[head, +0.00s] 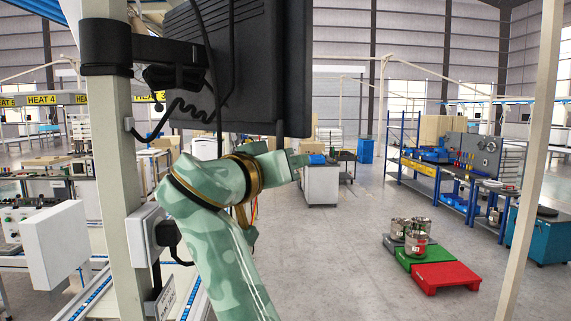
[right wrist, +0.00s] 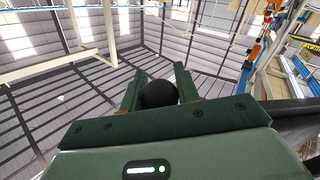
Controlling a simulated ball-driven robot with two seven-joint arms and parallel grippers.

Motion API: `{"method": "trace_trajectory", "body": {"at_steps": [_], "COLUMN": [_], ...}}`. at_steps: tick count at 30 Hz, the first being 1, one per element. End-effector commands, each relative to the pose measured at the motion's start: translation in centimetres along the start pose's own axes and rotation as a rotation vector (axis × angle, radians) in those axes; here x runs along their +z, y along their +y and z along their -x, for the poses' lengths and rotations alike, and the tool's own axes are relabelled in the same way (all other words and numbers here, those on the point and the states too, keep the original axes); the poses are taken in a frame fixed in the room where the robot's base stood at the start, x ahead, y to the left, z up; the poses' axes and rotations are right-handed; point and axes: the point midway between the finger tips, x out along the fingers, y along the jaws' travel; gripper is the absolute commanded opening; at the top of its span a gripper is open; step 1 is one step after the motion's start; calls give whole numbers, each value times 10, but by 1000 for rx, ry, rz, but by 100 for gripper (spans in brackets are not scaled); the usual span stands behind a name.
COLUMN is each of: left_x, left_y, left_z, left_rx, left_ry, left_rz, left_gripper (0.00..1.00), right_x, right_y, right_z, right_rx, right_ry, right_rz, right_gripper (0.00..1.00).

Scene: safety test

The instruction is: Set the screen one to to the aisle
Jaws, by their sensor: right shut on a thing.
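The screen (head: 245,75) is a large black panel at the top of the head view, seen from behind. It hangs on a black bracket arm (head: 165,48) clamped to a pale post (head: 120,180). My right gripper (head: 298,160) is just below the screen's lower edge, at the end of my green arm. In the right wrist view, my right gripper (right wrist: 158,84) is shut on a black round knob (right wrist: 158,94) between its fingers. Whether the knob joins the screen is hidden. My left gripper is not in view.
Dark cables hang beside the post. A white box (head: 57,247) stands out at lower left. Red (head: 445,278) and green platforms with metal pots stand on the floor at right. A workbench (head: 450,180) lies behind them. The aisle floor (head: 345,240) is clear.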

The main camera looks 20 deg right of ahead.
Motion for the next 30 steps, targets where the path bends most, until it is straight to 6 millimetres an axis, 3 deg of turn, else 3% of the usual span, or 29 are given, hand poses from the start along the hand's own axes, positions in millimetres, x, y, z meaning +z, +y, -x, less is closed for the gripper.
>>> {"method": "trace_trajectory", "body": {"at_steps": [10,11,13,23,26,30], "left_x": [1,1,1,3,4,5], "left_y": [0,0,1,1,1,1], "left_z": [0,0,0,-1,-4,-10], "left_rx": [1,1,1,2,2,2], "left_ry": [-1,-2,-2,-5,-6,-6], "left_rz": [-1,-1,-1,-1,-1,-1], "left_gripper": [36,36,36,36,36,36], "right_x": [-3,-3,-3,-1,-1,-1], "right_y": [2,2,2,1,0,0], "right_z": [1,1,1,4,15,46], "right_rx": [4,4,3,1,0,0], "right_ry": [5,5,5,3,4,6], "right_rz": [-6,-6,-5,-2,-4,-4], "right_gripper": [0,37,53,53,53,53]}}
